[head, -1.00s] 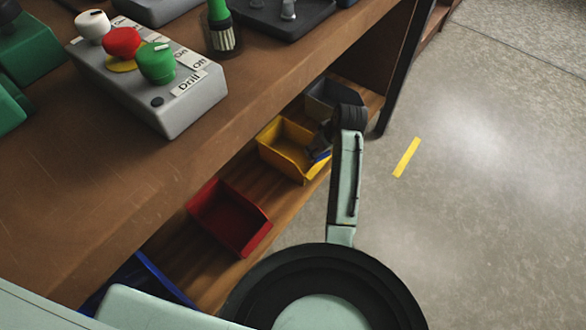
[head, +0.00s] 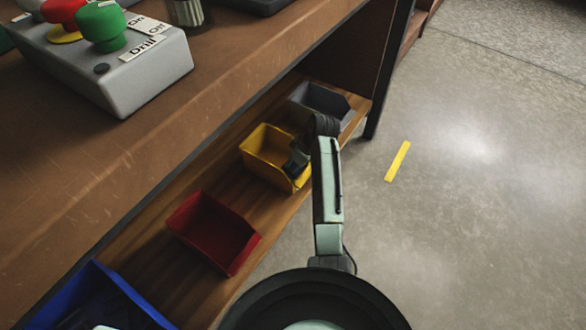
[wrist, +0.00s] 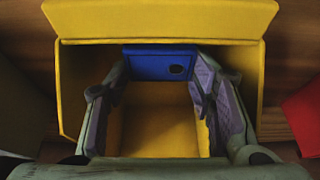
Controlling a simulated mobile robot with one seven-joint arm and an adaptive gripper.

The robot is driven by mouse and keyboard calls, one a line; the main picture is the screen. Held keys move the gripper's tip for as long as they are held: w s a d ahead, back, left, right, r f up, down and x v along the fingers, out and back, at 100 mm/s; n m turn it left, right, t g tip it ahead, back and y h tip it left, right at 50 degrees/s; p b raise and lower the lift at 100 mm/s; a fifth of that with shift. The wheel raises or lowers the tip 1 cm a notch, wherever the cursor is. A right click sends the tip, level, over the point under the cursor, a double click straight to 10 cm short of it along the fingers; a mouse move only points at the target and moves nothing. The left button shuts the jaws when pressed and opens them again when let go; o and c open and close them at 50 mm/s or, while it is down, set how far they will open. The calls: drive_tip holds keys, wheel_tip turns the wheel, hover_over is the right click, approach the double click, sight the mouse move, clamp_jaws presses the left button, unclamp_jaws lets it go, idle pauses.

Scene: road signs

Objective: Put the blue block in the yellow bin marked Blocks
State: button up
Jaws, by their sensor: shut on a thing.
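The yellow bin (head: 256,143) stands on the low wooden shelf. My gripper (head: 296,162) reaches into its open side from the right. In the wrist view the yellow bin (wrist: 160,18) fills the middle, and my two fingers extend inside its walls. They are shut on the blue block (wrist: 160,62), which sits between the fingertips within the bin's outline. Whether the block touches the bin floor cannot be told. The block is hidden in the head view. No label shows on the bin.
A red bin (head: 212,232) and a blue bin (head: 112,300) stand nearer on the shelf (head: 168,268). A grey bin (head: 318,103) is beyond the yellow one. The workbench top overhangs at left. A grey control box (head: 110,65) is on it. Open floor lies right.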

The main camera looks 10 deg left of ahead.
wheel_tip(320, 180, down, 2)
drive_tip(key=shift+f, duration=0.2)
drive_tip(key=shift+r, duration=0.1)
drive_tip(key=o, duration=1.2)
drive_tip(key=shift+o, duration=0.2)
drive_tip(key=p+v, duration=0.1)
drive_tip(key=v, duration=1.1)
drive_tip(key=shift+p, duration=0.3)
